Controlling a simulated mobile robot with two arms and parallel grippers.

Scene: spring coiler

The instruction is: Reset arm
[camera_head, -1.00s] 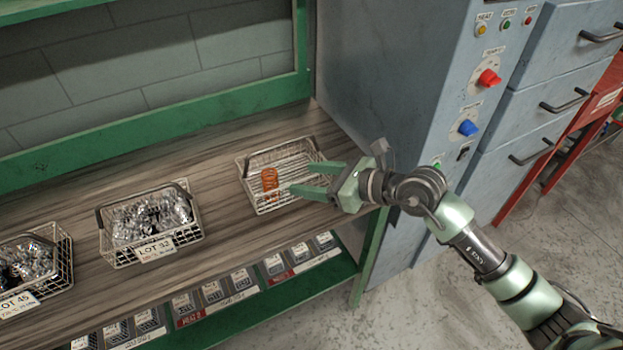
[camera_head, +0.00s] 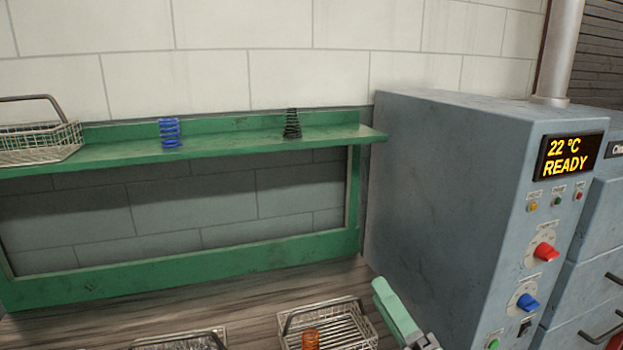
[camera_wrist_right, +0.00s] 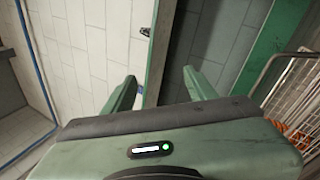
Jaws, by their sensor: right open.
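My right gripper (camera_head: 396,314) is at the bottom of the head view, just right of a wire basket (camera_head: 367,324), and is partly cut off by the frame edge. In the right wrist view its two green fingers (camera_wrist_right: 160,84) stand apart with nothing between them. An orange spring (camera_head: 311,340) stands in the wire basket, apart from the gripper. Orange coils (camera_wrist_right: 291,131) also show behind wire at the right of the wrist view. My left gripper is not in view.
A green shelf (camera_head: 225,145) above the bench holds a blue spring (camera_head: 170,133), a dark tapered spring (camera_head: 292,125) and an empty-looking wire basket (camera_head: 38,142). A grey machine (camera_head: 450,200) with a display (camera_head: 568,156) reading "22 °C READY" stands at the right.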

